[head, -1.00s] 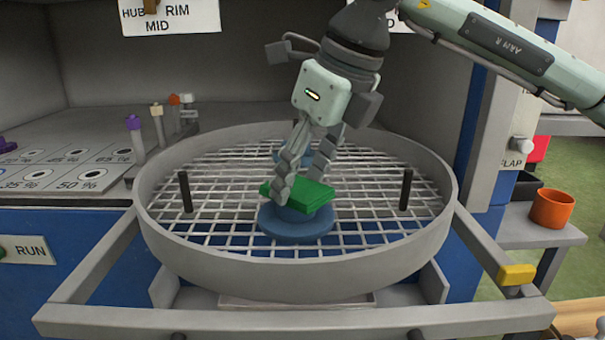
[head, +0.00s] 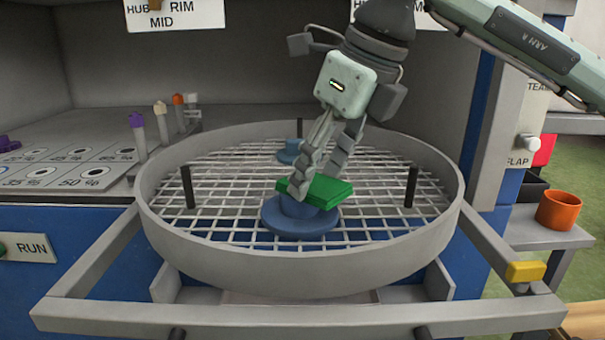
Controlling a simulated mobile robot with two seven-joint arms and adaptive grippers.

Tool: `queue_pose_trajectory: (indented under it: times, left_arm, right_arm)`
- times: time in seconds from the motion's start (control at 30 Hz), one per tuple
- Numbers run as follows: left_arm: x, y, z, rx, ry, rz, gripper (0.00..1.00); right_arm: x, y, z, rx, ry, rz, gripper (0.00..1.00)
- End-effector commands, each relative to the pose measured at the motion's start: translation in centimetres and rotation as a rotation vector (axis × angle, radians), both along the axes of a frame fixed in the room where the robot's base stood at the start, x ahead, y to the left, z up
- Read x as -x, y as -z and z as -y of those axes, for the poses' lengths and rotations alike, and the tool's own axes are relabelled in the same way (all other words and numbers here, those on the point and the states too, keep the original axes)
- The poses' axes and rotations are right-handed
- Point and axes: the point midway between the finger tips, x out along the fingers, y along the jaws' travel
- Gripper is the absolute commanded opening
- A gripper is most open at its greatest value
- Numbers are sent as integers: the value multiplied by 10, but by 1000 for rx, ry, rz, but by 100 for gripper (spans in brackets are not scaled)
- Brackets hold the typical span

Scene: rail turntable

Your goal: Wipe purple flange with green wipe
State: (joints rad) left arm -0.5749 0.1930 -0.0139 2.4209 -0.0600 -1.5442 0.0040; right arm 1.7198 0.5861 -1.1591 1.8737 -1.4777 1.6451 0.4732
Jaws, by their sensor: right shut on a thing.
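My right gripper (head: 323,165) is shut on the green wipe (head: 325,191), a flat green pad. The pad lies over the top of a blue flange (head: 300,226) on the wire grid of the round turntable (head: 300,268). The flange's hub is partly hidden by the pad and fingers. A second blue flange (head: 289,152) sits farther back on the grid, partly behind my gripper. No purple flange shows on the turntable. A purple object (head: 8,144) is cut off at the left edge; I cannot tell its shape. My left gripper is not in view.
The turntable has a raised grey rim and a grey front rail (head: 300,318). An orange cup (head: 558,210) stands on the right shelf. Several colour-capped posts (head: 138,135) stand at the left.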

Motion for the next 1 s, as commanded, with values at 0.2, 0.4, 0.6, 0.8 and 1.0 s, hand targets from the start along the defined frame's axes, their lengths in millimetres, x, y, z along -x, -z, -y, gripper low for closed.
queue_pose_trajectory:
  times: [0.2, 0.4, 0.6, 0.8, 1.0]
  left_arm:
    - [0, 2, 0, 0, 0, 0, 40]
    - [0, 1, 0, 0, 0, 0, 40]
    - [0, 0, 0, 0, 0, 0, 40]
    - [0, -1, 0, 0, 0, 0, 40]
    - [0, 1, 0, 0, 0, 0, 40]
  right_arm:
    - [1, 3, 7, 7, -1, -6, 29]
    - [0, 3, -9, 7, -3, -7, 29]
    - [-1, 2, -28, 6, -4, -6, 29]
    - [-3, 1, -41, 6, -2, -5, 29]
    - [-3, 2, -39, 5, 0, -5, 29]
